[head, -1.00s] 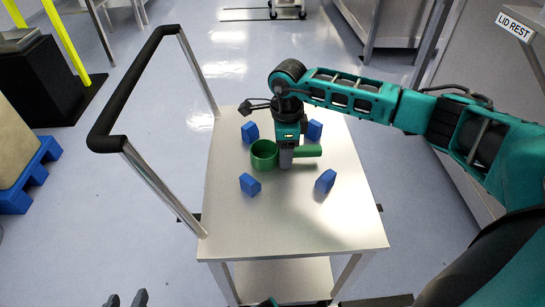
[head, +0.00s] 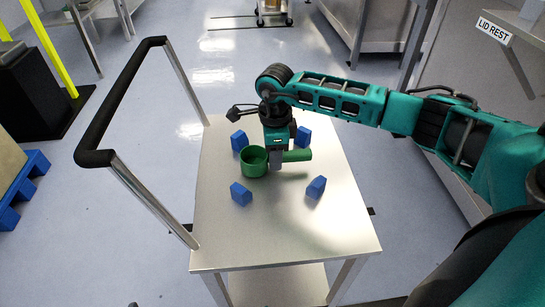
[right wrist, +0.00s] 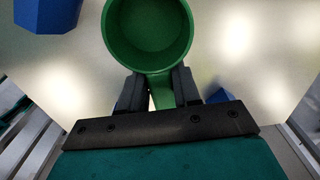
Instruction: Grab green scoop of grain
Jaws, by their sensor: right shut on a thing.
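The green scoop (head: 254,162) is a round cup with a straight handle (head: 297,155) pointing right, above the middle of the metal cart top (head: 300,230). My right gripper (head: 276,163) reaches down from above and is shut on the handle close to the cup. The right wrist view shows the cup (right wrist: 148,35) upright, with the handle between the two dark fingers (right wrist: 160,92). Its inside looks plain green, and I see no grain in it. The scoop seems slightly above the cart top. Of my left gripper, only a tiny dark tip shows at the bottom edge of the head view.
Several blue blocks surround the scoop, including one at front left (head: 241,194) and one at front right (head: 316,187). The cart's black push handle (head: 95,120) rises at left. A lid rest shelf (head: 500,30) is at upper right. The cart's front top is bare.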

